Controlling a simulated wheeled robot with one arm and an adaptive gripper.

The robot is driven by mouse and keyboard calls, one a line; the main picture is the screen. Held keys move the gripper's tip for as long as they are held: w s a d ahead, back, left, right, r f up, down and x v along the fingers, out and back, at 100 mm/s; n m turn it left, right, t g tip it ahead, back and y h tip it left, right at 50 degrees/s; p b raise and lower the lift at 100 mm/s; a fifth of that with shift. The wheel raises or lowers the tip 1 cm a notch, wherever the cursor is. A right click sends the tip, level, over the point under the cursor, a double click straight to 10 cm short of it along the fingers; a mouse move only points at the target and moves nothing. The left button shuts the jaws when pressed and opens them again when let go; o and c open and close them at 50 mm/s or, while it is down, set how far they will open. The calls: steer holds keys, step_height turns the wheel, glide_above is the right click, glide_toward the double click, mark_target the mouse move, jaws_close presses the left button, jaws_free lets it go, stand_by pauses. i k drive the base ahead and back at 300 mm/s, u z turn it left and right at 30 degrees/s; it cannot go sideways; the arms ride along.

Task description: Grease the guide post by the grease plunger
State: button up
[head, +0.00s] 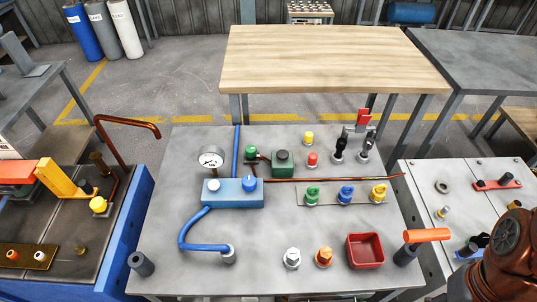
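I cannot tell for certain which part is the guide post or the grease plunger. Two short dark grey cylinders stand near the front corners of the middle metal table: a left cylinder (141,263) and a right cylinder (407,254). An orange bar (427,235) lies across the view just above the right one; I cannot tell if they touch. A yellow-capped fitting (98,205) sits on the left bench. A brown-orange link of my arm shows at the lower right; my gripper is out of view.
The middle table (290,287) holds a blue block (232,194) with gauge and hose, a green box (283,164), colored valves (346,194), a red tray (365,251) and a thin copper pipe (330,180). A wooden table (330,60) behind is bare.

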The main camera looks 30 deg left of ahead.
mark_target(283, 156)
steer(key=u, duration=1.85)
steer(key=k, duration=1.3)
steer(key=u, duration=1.2)
steer(key=i, duration=1.95)
steer(key=z, duration=1.05)
steer(key=i, duration=0.35)
steer(key=z, duration=0.45)
